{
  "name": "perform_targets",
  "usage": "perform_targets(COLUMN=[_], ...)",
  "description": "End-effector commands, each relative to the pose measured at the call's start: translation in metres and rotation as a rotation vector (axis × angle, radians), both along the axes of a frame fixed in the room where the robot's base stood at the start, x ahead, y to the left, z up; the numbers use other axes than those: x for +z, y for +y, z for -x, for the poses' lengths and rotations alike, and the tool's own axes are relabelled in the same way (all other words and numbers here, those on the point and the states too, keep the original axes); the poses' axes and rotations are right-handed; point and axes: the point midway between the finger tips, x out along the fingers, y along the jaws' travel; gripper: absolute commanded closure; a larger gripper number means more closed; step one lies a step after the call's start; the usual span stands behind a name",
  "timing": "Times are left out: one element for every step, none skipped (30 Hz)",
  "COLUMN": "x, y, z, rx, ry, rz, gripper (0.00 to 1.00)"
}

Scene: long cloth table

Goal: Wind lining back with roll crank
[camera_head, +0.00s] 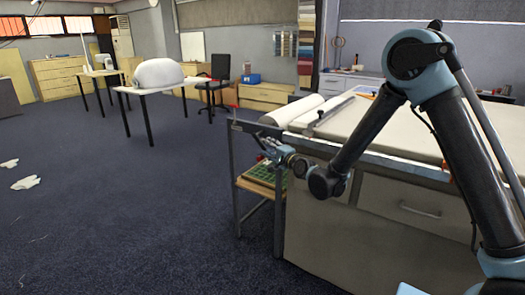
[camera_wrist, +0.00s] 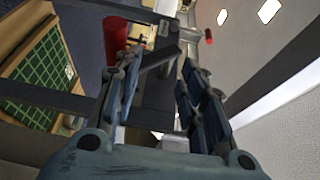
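A pale roll of lining (camera_head: 292,110) lies along the left end of the long table (camera_head: 375,125). In the wrist view a red cylindrical handle (camera_wrist: 116,36), which looks like the crank's grip, stands just beyond the left finger. A dark flat bar (camera_wrist: 155,98) shows beyond and between the fingers; I cannot tell whether it belongs to the crank. My gripper (camera_wrist: 158,66) is open, with a clear gap between its fingers and nothing visibly held. In the head view my gripper (camera_head: 267,146) is at the table's left end, below the roll. The crank's joint to the roll is hidden.
A metal frame (camera_head: 233,180) with a shelf holding a green gridded thing (camera_head: 262,173) stands beside the table's end, close to my gripper. A small red knob (camera_wrist: 208,36) shows farther off. The blue floor (camera_head: 130,220) to the left is mostly free.

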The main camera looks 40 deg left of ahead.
Motion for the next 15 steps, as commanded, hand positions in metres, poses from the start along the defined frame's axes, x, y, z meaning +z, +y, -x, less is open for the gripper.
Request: perform_targets(x=[0.0,0.0,0.0,0.0,0.0,0.0,0.0,0.0,0.0,0.0,0.0,0.0,0.0,0.0,0.0], y=[-0.0007,-0.0008,-0.0008,-0.0008,-0.0008,-0.0007,-0.0007,-0.0008,-0.0008,-0.0008,-0.0007,-0.0009,-0.0012,-0.0014,-0.0014], z=[-0.002,-0.0023,-0.0024,-0.0024,-0.0023,-0.0021,-0.0021,-0.0021,-0.002,-0.002,-0.0019,-0.0021,-0.0026,-0.0028,-0.003], rx=[-0.002,-0.003,-0.003,-0.003,-0.003,-0.003,-0.003,-0.003,-0.002,-0.002,-0.002,-0.003,-0.003,-0.004,-0.004], ry=[0.0,0.0,0.0,0.0,0.0,0.0,0.0,0.0,0.0,0.0,0.0,0.0,0.001,0.001,0.001], rz=[0.0,0.0,0.0,0.0,0.0,0.0,0.0,0.0,0.0,0.0,0.0,0.0,0.0,0.0,0.0], gripper=[0.62,0.62,0.62,0.62,0.62,0.62,0.62,0.62,0.71,0.78,0.85,0.94,1.0,1.0,1.0])
